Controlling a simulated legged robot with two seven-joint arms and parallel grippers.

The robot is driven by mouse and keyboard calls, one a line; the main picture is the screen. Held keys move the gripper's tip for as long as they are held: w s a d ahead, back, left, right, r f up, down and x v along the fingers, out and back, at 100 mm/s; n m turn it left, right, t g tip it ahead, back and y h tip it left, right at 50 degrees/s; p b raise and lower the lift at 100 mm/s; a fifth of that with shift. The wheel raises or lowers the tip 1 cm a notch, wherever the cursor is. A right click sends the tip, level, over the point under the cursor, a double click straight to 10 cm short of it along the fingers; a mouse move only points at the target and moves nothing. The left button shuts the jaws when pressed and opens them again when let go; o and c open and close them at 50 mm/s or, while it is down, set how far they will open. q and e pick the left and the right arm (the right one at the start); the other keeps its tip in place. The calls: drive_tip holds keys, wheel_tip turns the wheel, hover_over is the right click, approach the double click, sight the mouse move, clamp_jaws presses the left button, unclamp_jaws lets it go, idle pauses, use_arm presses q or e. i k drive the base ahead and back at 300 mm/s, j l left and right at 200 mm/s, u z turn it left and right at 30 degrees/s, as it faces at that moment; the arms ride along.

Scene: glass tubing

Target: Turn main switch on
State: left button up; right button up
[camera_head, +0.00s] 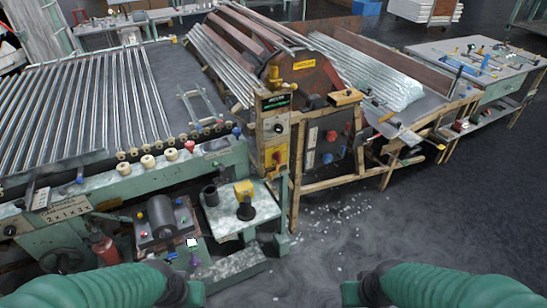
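A narrow upright control panel (276,135) stands near the middle of the head view, at the right end of the green machine. It has a black label plate at the top, a pale section with a dark round knob, and a yellow section with a red switch (277,157) below. I cannot read which is the main switch, nor its position. My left arm enters at the bottom left and my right arm at the bottom right. Both are well below and apart from the panel. My grippers are not visible in this view.
A dark panel with red and blue knobs (330,145) stands right of the post. A green machine carries glass tubes (90,100) at left. A low stand (238,215) juts out in front of the panel. The floor (400,220) at right is mostly clear, with scattered bits.

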sight(277, 156)
drive_tip(key=i+l+z, duration=0.6)
drive_tip(key=z, duration=0.15)
drive_tip(key=i, duration=0.05)
